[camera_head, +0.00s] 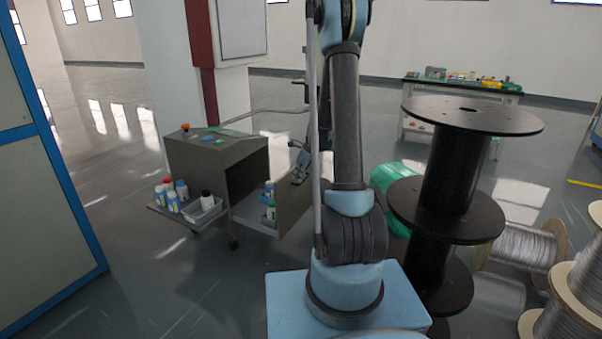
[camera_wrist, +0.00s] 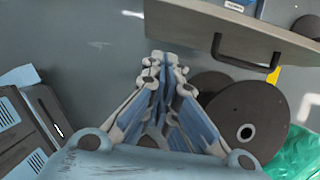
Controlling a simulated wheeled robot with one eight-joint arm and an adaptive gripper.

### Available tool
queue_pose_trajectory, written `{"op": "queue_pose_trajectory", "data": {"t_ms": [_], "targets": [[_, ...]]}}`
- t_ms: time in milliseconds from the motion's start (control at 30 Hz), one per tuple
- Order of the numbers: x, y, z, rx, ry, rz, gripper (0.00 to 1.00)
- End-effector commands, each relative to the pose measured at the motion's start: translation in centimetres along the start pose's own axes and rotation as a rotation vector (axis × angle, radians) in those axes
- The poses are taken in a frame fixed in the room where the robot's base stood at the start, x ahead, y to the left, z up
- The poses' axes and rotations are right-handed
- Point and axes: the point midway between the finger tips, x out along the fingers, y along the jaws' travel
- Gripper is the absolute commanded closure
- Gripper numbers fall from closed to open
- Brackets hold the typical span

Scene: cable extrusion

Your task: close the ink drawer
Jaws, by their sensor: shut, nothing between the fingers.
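The ink drawer (camera_head: 294,210) is part of a grey cabinet (camera_head: 195,155) and stands pulled out from its right side. Bottles (camera_head: 269,200) show in the gap between the drawer front and the cabinet body. In the wrist view the drawer front (camera_wrist: 190,15) with its dark bar handle (camera_wrist: 250,62) is at the top right. My gripper (camera_wrist: 165,62) is shut and empty, its tips below and left of the handle, apart from it in the picture. In the head view my gripper (camera_head: 299,178) is beside the drawer front, partly hidden by my arm.
A side shelf (camera_head: 160,211) on the cabinet's left carries bottles and a clear tray (camera_head: 204,210). A tall black spool (camera_head: 445,195) and a green wrapped bundle (camera_head: 392,178) stand right of my arm. Wire spools (camera_head: 525,245) stand farther right. Floor left of the cabinet is clear.

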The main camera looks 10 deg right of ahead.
Motion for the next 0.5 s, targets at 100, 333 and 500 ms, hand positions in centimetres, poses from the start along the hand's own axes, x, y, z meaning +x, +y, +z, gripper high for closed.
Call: {"op": "queue_pose_trajectory", "data": {"t_ms": [100,333,500], "targets": [[1.6,0.0,0.1,-0.001,0.0,0.0,1.0],[4.1,0.0,0.8,-0.003,0.0,0.0,1.0],[4.8,0.0,2.7,-0.002,0.0,0.0,1.0]]}}
